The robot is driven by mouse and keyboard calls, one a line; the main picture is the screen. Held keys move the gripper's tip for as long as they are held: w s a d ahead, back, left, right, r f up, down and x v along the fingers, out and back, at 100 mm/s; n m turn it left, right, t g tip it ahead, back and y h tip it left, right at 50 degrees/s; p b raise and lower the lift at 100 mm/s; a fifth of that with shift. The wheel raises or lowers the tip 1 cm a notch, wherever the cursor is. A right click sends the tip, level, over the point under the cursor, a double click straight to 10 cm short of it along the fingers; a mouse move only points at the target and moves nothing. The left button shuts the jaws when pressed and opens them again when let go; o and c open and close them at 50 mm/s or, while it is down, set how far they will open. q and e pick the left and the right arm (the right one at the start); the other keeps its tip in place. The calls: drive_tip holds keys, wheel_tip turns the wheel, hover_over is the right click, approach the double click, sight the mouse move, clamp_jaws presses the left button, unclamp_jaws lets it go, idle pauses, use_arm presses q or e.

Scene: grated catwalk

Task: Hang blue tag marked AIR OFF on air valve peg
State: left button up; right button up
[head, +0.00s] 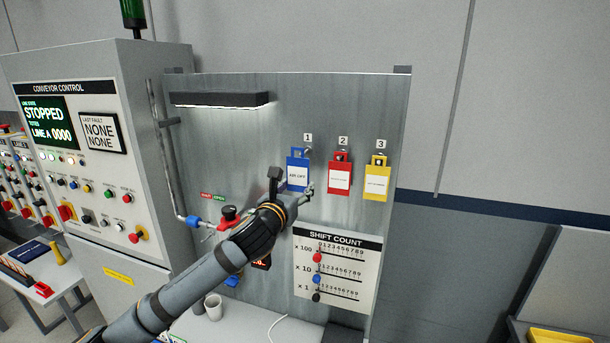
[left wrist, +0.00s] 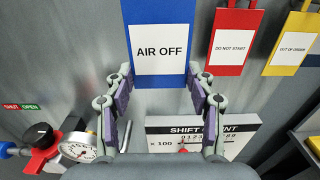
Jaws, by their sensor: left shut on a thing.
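The blue tag (head: 298,172) marked AIR OFF is upright against the grey panel, under the number 1 label. My left gripper (head: 291,187) is at its lower part. In the left wrist view the gripper's fingers (left wrist: 159,85) are shut on the side edges of the blue tag (left wrist: 160,20). The tag's top is out of that view. The air valve (head: 229,214) has a red handle, which also shows in the left wrist view (left wrist: 40,138) beside a round gauge (left wrist: 78,147). I cannot make out its peg. My right gripper is not in view.
A red tag (head: 340,178) and a yellow tag (head: 376,182) hang to the right of the blue one. The SHIFT COUNT board (head: 335,268) is below. A lamp bar (head: 219,100) juts out above. The conveyor control cabinet (head: 95,190) stands left.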

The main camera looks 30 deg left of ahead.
use_arm(q)
drive_tip(key=shift+s+d, duration=0.2)
drive_tip(key=shift+s, duration=0.25)
drive_tip(key=shift+s+b, duration=0.65)
drive_tip(key=shift+s, duration=0.1)
drive_tip(key=shift+s+d, duration=0.25)
drive_tip(key=shift+s, duration=0.05)
